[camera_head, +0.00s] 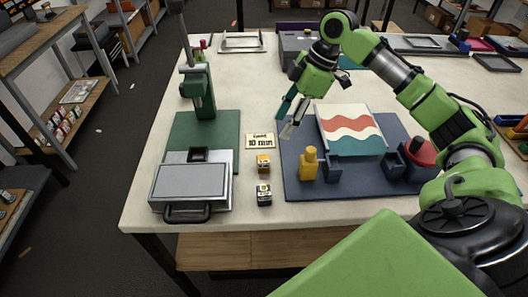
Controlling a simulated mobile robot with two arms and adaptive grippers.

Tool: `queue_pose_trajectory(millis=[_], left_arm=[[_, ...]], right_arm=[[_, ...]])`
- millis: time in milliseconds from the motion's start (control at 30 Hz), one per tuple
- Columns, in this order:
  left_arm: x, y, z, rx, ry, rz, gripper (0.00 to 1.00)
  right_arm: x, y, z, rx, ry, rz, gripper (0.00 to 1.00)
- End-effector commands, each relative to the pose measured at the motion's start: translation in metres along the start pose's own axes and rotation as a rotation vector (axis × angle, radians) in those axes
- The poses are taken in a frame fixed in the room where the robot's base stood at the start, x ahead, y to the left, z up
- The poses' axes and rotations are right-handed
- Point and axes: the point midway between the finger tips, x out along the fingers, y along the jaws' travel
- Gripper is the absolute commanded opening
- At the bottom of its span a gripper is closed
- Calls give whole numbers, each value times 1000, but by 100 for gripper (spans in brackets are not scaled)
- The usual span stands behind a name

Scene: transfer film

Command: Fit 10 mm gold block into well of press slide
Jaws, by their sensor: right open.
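A small gold-and-black block (263,164) stands on the white table, just below a card (261,142) that reads "10 mm". A similar small block, black and silver (264,195), stands nearer the front edge. The green press (202,92) stands to the left on a green base. Its grey press slide (189,184) has a dark handle at the front. A dark square, perhaps the well (199,155), shows at the slide's back. My right gripper (285,126) is open and empty, above and right of the card, apart from both blocks. My left gripper is not in view.
A blue mat (296,190) at right holds a striped wavy-patterned pad (349,131), a yellow piece (309,165), blue holders and a red round object (421,151). A grey machine (294,50) stands behind.

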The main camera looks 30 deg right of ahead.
Motion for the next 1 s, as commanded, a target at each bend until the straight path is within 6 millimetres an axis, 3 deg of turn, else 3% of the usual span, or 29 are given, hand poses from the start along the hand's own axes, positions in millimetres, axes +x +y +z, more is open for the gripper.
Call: queue_pose_trajectory(millis=[467, 667, 833, 1000], left_arm=[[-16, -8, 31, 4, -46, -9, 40], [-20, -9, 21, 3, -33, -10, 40], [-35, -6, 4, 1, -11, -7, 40], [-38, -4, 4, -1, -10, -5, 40]], right_arm=[[77, -1, 0, 1, 0, -4, 44], [89, 0, 0, 1, 0, -2, 44], [113, 0, 0, 2, 1, -5, 44], [134, 0, 2, 1, 0, -3, 44]])
